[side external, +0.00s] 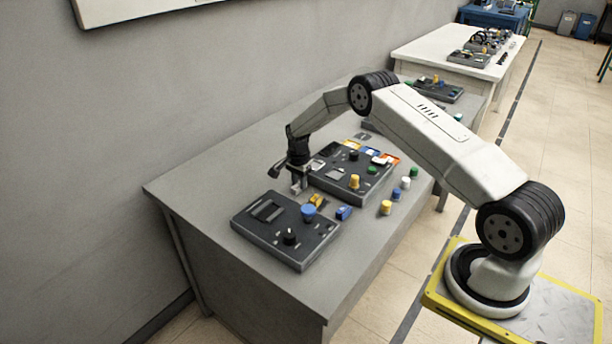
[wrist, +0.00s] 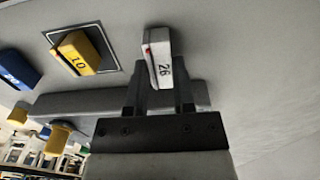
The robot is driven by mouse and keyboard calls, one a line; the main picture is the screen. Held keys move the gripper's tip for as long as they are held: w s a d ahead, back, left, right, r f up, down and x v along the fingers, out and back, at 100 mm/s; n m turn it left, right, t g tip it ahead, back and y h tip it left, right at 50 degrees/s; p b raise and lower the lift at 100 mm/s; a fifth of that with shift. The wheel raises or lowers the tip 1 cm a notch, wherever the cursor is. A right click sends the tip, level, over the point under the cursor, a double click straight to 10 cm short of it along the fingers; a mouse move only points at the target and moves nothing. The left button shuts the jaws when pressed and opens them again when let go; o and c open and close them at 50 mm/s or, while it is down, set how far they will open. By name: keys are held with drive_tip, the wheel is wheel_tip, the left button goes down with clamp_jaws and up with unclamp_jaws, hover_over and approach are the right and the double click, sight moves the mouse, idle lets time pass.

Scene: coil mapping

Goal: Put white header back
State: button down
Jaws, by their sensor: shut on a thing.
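The white header (wrist: 158,62), a small white block with a red mark and a number that looks like 26, is between my gripper's fingers (wrist: 162,82) in the wrist view. My gripper is shut on it. In the side view my gripper (side external: 298,186) points down beside the gap between the two dark panels, near the grey table. The white header is small there and partly hidden by the fingers. I cannot tell whether it touches the table.
A yellow block (wrist: 78,55) sits in a square outline beside my gripper, with a blue block (wrist: 18,70) further left. The near panel (side external: 262,241) has a blue knob (side external: 308,211). The far panel (side external: 332,190) carries coloured parts. The table's left end (side external: 190,185) is clear.

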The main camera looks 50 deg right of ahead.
drive_tip(key=shift+f, duration=0.15)
drive_tip(key=shift+c, duration=2.3)
unclamp_jaws()
wheel_tip(320, 180, up, 12)
drive_tip(key=shift+a+r, duration=0.1)
drive_tip(key=shift+r, duration=0.1)
